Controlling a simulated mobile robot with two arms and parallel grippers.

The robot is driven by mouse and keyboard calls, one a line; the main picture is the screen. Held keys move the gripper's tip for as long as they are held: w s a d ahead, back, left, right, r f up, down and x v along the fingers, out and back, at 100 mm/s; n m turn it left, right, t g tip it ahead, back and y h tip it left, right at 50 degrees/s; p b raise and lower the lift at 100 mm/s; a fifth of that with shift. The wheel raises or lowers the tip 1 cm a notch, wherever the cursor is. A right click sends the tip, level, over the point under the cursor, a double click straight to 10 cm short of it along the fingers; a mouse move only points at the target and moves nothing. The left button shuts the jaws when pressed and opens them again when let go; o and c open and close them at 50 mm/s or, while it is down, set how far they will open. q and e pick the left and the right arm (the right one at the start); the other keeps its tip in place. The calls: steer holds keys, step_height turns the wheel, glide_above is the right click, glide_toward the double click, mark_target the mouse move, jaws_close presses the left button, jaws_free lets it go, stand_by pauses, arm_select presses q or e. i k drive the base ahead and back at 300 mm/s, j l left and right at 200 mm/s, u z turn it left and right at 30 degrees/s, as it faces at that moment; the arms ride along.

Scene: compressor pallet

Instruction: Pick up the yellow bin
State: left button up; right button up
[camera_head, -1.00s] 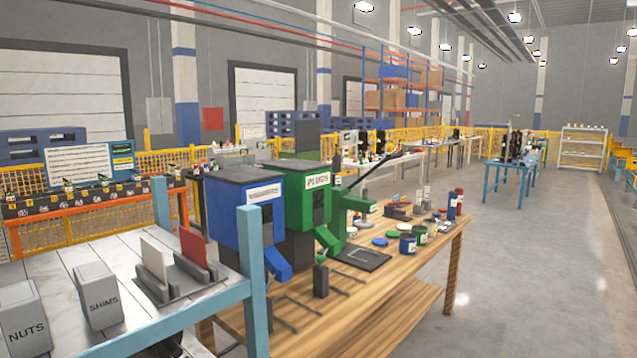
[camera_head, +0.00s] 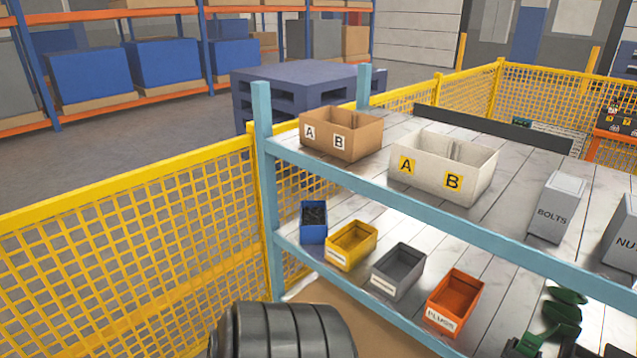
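The yellow bin (camera_head: 351,246) is a small open-topped box with a white label on its front. It stands on the lower shelf (camera_head: 335,278) of a blue-framed rack, between a blue bin (camera_head: 313,222) on its left and a grey bin (camera_head: 398,271) on its right. It looks empty. Neither of my grippers shows in the head view, and nothing is seen touching the yellow bin.
An orange bin (camera_head: 455,302) stands right of the grey one. A blue rail (camera_head: 400,213) runs along the upper shelf, which holds a brown box (camera_head: 341,135), a white box (camera_head: 443,167) and a grey bolts bin (camera_head: 557,207). Yellow mesh fencing (camera_head: 130,260) stands at left.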

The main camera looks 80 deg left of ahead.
mark_target(345, 249)
steer(key=u, duration=2.25)
steer(key=i+j+z, duration=0.1)
steer(key=j+z, duration=0.5)
steer(key=z, duration=0.25)
steer(key=i, duration=0.05)
